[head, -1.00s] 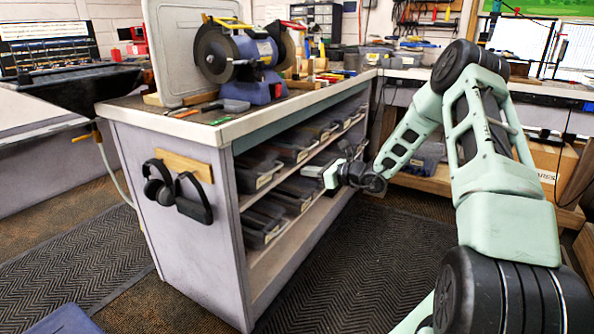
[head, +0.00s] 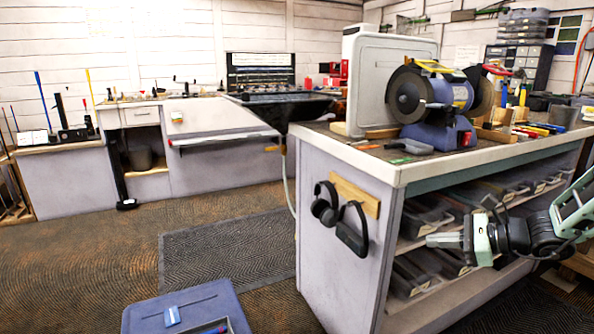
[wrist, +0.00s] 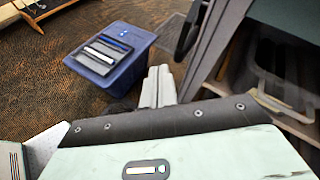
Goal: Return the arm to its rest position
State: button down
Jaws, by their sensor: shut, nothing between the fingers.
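My gripper (head: 445,240) shows at the right of the head view, in front of the open shelves of the workbench. Its fingers point left and are shut with nothing between them. It is held clear of the floor, and its distance from the shelf bins is hard to judge. In the wrist view the closed grey fingers (wrist: 158,88) show beyond my pale green wrist housing. Part of my arm shows at the right edge of the head view; the rest is out of frame.
The workbench (head: 400,172) carries a blue bench grinder (head: 450,95). Ear defenders (head: 340,215) hang on its end panel. A blue bin (head: 190,308) stands on the floor, also in the wrist view (wrist: 115,60). Carpet and a dark mat (head: 230,250) leave free floor at left.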

jog(key=s+a+r+n+g+h, duration=0.2)
jog(key=s+a+n+g, duration=0.7)
jog(key=s+a+n, duration=0.65)
jog(key=s+a+r+n+t+h, duration=0.15)
jog(key=s+n+h, duration=0.25)
jog(key=s+n, duration=0.4)
jog(key=s+a+r+n+g+h, duration=0.1)
jog(key=s+a+n+h, duration=0.25)
jog(key=s+n, duration=0.45)
notch_tip(320, 180, up, 18)
jog(key=s+m+p, duration=0.2)
jog(key=p, duration=1.6)
jog(key=shift+h, duration=0.45)
jog(key=shift+d+t, duration=0.1)
jog(key=shift+t, duration=0.15)
